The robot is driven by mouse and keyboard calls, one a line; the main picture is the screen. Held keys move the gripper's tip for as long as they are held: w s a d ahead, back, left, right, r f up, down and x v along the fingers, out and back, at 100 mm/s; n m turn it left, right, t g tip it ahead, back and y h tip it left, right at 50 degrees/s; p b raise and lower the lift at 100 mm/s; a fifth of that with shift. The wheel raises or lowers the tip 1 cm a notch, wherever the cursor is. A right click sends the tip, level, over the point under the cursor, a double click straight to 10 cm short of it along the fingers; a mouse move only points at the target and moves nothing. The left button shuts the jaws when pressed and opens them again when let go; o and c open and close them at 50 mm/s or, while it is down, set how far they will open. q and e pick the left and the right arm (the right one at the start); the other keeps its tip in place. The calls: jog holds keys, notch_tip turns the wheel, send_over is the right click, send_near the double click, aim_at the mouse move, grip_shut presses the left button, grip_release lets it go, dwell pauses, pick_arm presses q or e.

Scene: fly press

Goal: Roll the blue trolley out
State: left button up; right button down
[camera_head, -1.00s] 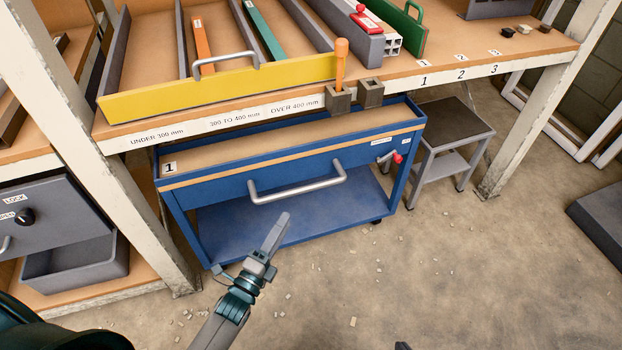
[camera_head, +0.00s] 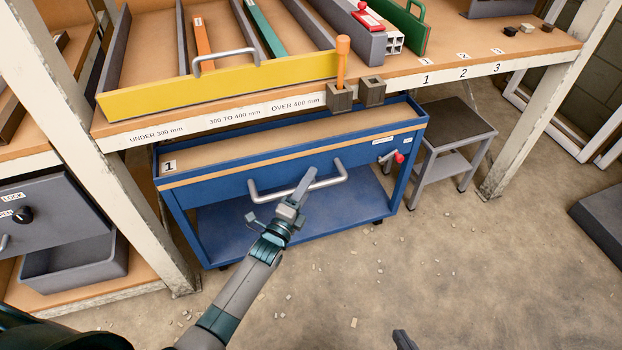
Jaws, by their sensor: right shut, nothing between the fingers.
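The blue trolley (camera_head: 240,238) stands under the bench, with a wood-coloured top and a small "1" label at its left. A silver bar handle (camera_head: 262,198) is on its front face. A lever with a red knob (camera_head: 398,157) is at its right end.
The bench (camera_head: 460,70) above carries a yellow-fronted rack (camera_head: 220,88). Bench legs stand left and right of the trolley. A grey step stool (camera_head: 456,128) is just right of it. The floor (camera_head: 450,270) in front is open, with scattered small chips.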

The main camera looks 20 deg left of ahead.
pick_arm(q)
jog(key=shift+x, duration=0.75)
grip_shut()
jog(key=shift+s, duration=0.1)
